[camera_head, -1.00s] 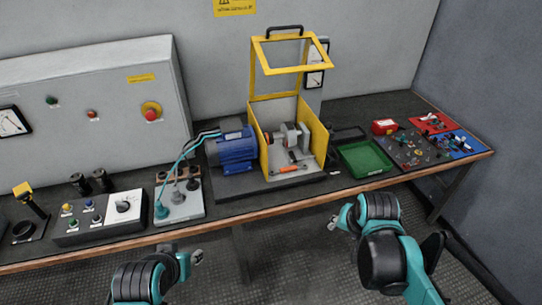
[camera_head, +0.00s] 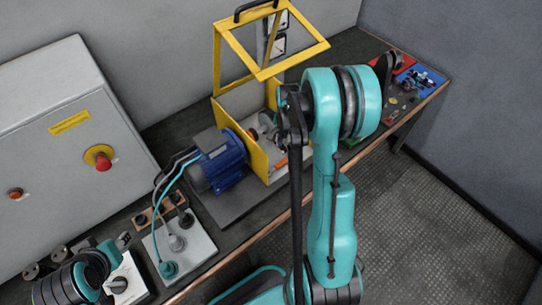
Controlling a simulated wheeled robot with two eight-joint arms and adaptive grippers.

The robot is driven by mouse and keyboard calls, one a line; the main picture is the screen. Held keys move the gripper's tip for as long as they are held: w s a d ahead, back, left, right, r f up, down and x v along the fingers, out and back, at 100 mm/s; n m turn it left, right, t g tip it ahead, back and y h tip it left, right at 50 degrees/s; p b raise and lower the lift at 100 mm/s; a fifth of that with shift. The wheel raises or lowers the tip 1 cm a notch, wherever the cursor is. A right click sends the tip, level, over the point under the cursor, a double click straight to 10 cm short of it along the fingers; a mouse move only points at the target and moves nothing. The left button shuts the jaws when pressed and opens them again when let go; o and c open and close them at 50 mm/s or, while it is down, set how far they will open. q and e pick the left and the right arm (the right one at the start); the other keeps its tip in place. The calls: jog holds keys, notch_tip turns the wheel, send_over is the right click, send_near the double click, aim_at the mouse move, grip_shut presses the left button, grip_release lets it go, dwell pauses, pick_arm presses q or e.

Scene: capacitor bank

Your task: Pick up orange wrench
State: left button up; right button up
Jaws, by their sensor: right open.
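The orange wrench (camera_head: 281,163) shows only as a small orange sliver inside the open yellow-framed guard box (camera_head: 257,158), low near its front edge. My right arm hides the rest of it. My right gripper (camera_head: 287,122) is up at the box, in front of and above the wrench, mostly hidden behind its own arm. It is open, and nothing shows in it. My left gripper (camera_head: 122,241) is at the lower left over the bench, near the switch box, too small to read.
A blue motor (camera_head: 219,162) adjoins the guard box on the left. A grey socket box (camera_head: 180,245) with cables stands nearer. Red and blue trays with small parts (camera_head: 420,78) lie at the far right.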

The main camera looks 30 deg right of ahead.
aim_at(283, 161)
jog(key=shift+s+f+b, duration=0.2)
jog(key=shift+f+b, duration=0.15)
jog(key=shift+f, duration=0.75)
jog(key=f, duration=0.1)
jog(key=f+b, duration=0.1)
jog(key=f, duration=0.1)
jog(key=f+b, duration=0.1)
jog(key=shift+a+f, duration=0.2)
jog(key=shift+a, duration=0.15)
jog(key=shift+f, duration=0.4)
jog(key=shift+r, duration=0.1)
jog(key=shift+c, duration=1.3)
grip_shut()
